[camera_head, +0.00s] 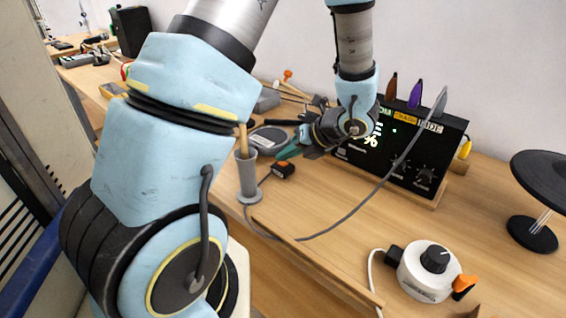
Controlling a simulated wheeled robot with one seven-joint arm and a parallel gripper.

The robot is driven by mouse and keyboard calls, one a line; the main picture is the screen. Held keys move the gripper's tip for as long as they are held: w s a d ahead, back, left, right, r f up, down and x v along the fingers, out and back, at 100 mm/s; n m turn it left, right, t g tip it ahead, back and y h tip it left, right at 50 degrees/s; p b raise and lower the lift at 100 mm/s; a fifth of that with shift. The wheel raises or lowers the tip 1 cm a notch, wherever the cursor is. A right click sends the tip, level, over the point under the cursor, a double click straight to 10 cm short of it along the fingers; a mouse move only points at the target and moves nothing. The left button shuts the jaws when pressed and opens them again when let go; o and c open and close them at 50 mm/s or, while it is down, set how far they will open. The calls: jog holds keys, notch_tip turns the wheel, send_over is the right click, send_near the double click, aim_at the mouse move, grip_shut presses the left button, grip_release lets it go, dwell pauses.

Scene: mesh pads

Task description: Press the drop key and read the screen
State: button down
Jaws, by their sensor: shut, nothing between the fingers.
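A black box (408,178) with a lit screen (371,137) stands at the back of the wooden bench. A percent sign shows on the screen; the rest of the readout is partly covered by my wrist and too small to read. Dark knobs sit low on its front, and coloured labels run along its top edge. I cannot make out which key is the drop key. My gripper (313,151) is shut and empty, close to the left end of the box. I cannot tell whether it touches the box.
A grey cable crosses the box front and bench. A grey holder (246,176), a small black-and-orange item (284,169) and a white dial unit (428,271) stand nearer. A round black stand (532,235) is at right. The bench middle is mostly clear.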

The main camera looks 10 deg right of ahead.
aim_at(286, 167)
jog(key=shift+f, duration=0.25)
dwell(0.3)
jog(key=shift+r+p, duration=0.8)
jog(key=shift+r, duration=0.1)
notch_tip(286, 167, up, 6)
jog(key=p, duration=0.6)
dwell(0.8)
